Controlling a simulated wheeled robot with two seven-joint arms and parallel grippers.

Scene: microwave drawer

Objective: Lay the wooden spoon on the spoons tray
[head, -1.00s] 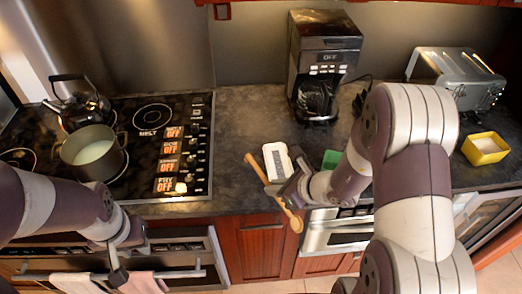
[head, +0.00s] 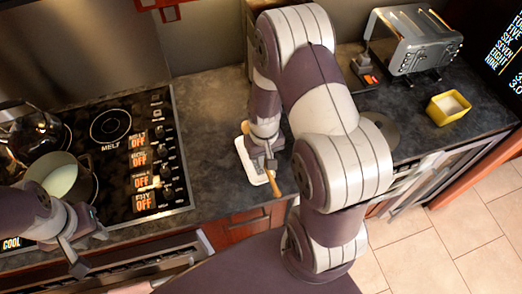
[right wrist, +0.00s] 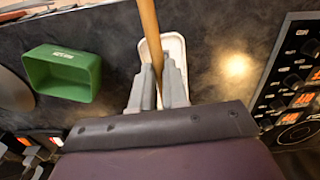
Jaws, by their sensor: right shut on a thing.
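The wooden spoon (head: 273,183) is gripped by my right gripper (head: 265,163) and slants over the white spoons tray (head: 244,152) on the counter. The right wrist view shows the spoon's shaft (right wrist: 149,28) between the two grey fingers of that gripper (right wrist: 158,82), with the pale tray (right wrist: 176,52) behind it. I cannot tell whether spoon and tray touch. My right arm hides part of the tray in the head view. My left gripper (head: 86,243) has its fingers apart, empty, at the stove's front.
A green box (right wrist: 62,74) stands beside the tray in the right wrist view. The stove with a pot (head: 62,180) is at the left. A toaster (head: 410,42) and a yellow box (head: 448,107) stand at the right. Bare counter lies left of the tray.

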